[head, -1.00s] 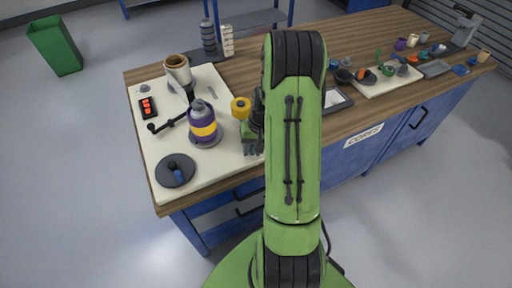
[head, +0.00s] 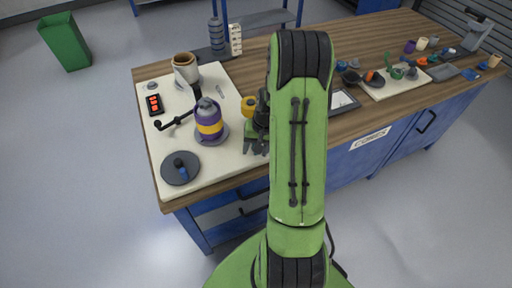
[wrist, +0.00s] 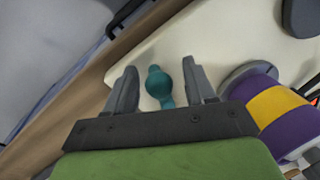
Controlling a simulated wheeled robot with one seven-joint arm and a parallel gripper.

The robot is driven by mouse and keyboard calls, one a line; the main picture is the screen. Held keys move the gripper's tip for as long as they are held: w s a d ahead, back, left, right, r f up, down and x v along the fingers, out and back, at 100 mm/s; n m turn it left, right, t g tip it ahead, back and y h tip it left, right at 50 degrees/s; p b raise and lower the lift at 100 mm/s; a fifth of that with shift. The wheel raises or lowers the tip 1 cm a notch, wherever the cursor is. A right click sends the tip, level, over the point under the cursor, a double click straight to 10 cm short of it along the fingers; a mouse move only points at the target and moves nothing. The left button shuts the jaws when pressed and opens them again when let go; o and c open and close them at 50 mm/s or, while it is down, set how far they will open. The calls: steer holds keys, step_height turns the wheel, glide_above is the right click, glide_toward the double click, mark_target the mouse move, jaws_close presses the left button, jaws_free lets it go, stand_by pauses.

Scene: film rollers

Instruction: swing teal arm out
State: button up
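The teal arm (wrist: 160,85) shows in the wrist view as a small teal piece with a rounded knob and a narrow stem, over the cream board. It appears between the two grey fingers of my gripper (wrist: 159,70), with a gap on each side. My gripper is open. In the head view my gripper (head: 256,146) is low at the board's right edge, partly behind my green arm, and the teal arm is hidden there. A purple and yellow roller (head: 209,123) stands left of my gripper; it also shows in the wrist view (wrist: 262,115).
The cream board (head: 213,172) carries a dark round disc (head: 180,168), a black crank (head: 174,122), a beaker-like cup (head: 186,70) and a box with orange buttons (head: 155,105). A yellow-topped part (head: 248,106) stands close behind my gripper.

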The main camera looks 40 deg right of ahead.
step_height(320, 180, up, 16)
steer(key=s+d+p, duration=0.2)
steer(key=p, duration=0.1)
steer(key=shift+d+f, duration=0.15)
steer(key=shift+f, duration=0.1)
steer(key=s+a+r+n+t+h, duration=0.1)
steer(key=s+a+r+n, duration=0.15)
steer(key=a+r, duration=0.8)
steer(key=s+a+r+n+t, duration=0.1)
steer(key=s+a+n+t, duration=0.2)
steer(key=s+a, duration=0.8)
steer(key=n, duration=0.2)
steer(key=shift+n+h, duration=0.3)
steer(key=shift+n, duration=0.05)
